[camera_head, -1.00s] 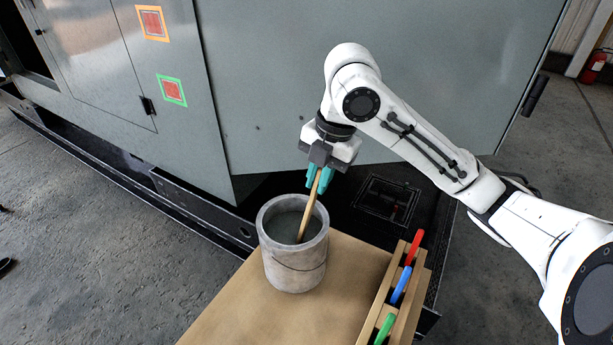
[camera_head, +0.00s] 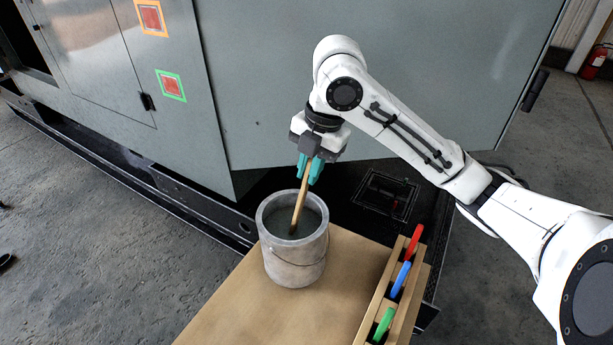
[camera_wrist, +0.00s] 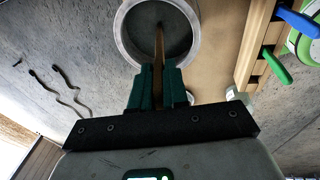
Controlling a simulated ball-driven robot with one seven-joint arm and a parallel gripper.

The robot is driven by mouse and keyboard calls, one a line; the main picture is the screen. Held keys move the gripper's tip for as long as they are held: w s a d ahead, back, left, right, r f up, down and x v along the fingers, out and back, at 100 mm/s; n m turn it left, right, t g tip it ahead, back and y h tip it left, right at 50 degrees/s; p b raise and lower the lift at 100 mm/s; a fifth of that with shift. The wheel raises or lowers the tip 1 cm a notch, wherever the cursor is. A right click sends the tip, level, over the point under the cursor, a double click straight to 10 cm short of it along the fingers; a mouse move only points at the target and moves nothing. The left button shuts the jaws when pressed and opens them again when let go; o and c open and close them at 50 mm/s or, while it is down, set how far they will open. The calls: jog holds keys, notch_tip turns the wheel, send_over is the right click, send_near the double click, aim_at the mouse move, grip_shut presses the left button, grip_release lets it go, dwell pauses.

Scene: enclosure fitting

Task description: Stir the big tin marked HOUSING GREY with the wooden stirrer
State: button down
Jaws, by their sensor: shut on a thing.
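The big grey tin (camera_head: 294,268) stands open and upright on a brown bench top, with dark grey paint inside; no marking on it can be read. My gripper (camera_head: 310,172) is above the tin's back rim, its teal fingers shut on the wooden stirrer (camera_head: 299,205). The stirrer leans, its lower end down inside the tin near the middle of the paint. In the wrist view the stirrer (camera_wrist: 159,45) runs from the teal fingers (camera_wrist: 160,85) into the round tin (camera_wrist: 123,35). Whether its tip is under the paint is hard to tell.
A wooden rack (camera_head: 368,315) with red, blue and green handles stands on the bench's right side. The bench top (camera_head: 235,308) is clear in front of the tin. A large grey cabinet (camera_head: 370,60) rises behind. A fire extinguisher (camera_head: 594,62) stands far right.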

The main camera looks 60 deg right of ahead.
notch_tip(320, 180, up, 9)
jog(key=s+d+p, duration=0.1)
jog(key=p, duration=0.7)
jog(key=shift+s+r, duration=0.15)
jog(key=shift+s, duration=0.15)
dwell(0.9)
notch_tip(320, 180, up, 5)
jog(key=p, duration=0.4)
dwell(0.7)
